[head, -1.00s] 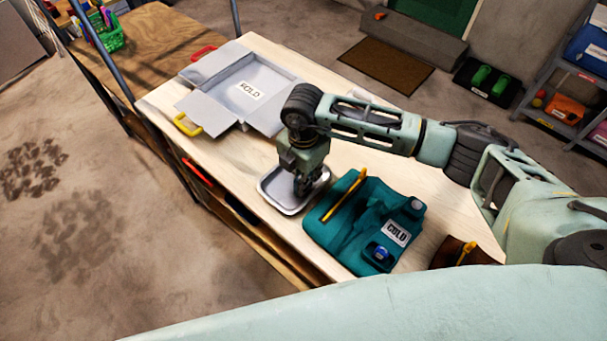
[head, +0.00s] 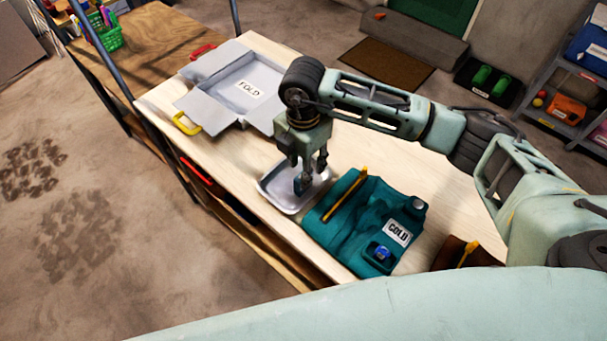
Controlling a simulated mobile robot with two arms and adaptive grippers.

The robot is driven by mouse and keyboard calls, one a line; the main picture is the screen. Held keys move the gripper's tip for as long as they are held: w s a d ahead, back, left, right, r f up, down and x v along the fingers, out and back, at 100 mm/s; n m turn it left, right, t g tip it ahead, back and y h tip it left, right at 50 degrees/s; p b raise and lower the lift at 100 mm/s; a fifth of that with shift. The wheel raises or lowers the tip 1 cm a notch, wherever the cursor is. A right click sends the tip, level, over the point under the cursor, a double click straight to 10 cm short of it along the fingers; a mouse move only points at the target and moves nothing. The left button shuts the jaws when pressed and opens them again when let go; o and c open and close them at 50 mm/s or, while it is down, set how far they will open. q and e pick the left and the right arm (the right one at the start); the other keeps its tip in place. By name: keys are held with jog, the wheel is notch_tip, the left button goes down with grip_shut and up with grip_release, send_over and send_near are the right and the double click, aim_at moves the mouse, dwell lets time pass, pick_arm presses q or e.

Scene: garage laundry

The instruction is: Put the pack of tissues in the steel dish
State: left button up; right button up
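The steel dish (head: 287,205) is a shallow silver tray on the wooden table, left of a teal vest. A small dark blue item, which looks like the pack of tissues (head: 301,184), is in the dish, seemingly standing on edge. My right gripper (head: 308,171) points down over the dish. Its fingers are spread apart, with the pack just below and between them; I cannot tell whether a finger still touches it. My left gripper is not in view.
An open grey box (head: 218,77) labelled "FOLD" lies behind. A brown item (head: 450,251) sits at the table's near right.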

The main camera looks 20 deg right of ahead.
notch_tip(320, 180, up, 7)
jog(key=b, duration=0.1)
dwell(0.7)
